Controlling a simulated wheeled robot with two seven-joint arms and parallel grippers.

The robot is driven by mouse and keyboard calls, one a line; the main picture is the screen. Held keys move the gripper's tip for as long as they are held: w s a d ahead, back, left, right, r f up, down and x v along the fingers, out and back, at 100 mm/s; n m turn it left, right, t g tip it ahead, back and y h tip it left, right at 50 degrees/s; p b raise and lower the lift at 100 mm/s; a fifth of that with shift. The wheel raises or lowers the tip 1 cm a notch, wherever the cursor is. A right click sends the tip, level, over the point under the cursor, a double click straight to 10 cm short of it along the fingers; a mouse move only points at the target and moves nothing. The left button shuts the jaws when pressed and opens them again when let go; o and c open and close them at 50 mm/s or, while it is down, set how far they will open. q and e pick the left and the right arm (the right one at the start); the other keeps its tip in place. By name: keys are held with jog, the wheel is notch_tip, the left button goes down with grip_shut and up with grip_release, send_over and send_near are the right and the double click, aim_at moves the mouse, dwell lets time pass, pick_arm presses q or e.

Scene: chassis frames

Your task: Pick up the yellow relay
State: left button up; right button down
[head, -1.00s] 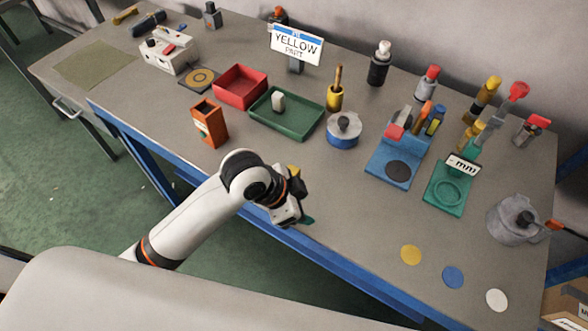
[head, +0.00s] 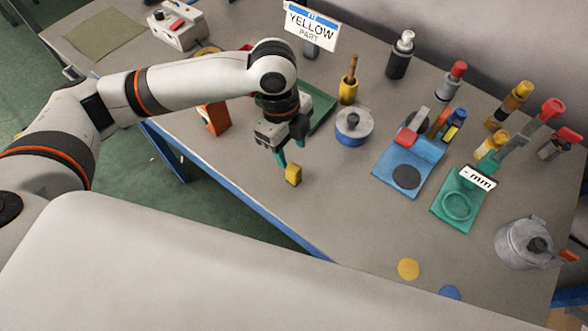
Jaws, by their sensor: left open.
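The yellow relay (head: 293,174) is a small yellow block on the grey bench, near its front edge. My left gripper (head: 291,156) is open and empty, with its teal fingertips pointing down. It is just above and behind the relay in the head view; I cannot tell the exact height gap. The relay shows almost whole below the fingertips. A sign (head: 311,26) reading "YELLOW PART" stands at the back of the bench. My right gripper is not in view.
A green tray (head: 322,112) and an orange box (head: 214,118) are partly hidden behind my left arm. A blue-grey round pot (head: 353,127), a blue fixture (head: 407,168) and a teal fixture (head: 457,205) stand to the right. The bench right of the relay is clear.

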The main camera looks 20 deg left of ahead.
aim_at(293, 167)
pick_arm(q)
jog(key=f, duration=0.2)
jog(key=f+p, duration=0.1)
jog(key=f, duration=0.5)
jog(key=shift+d, duration=0.35)
grip_shut()
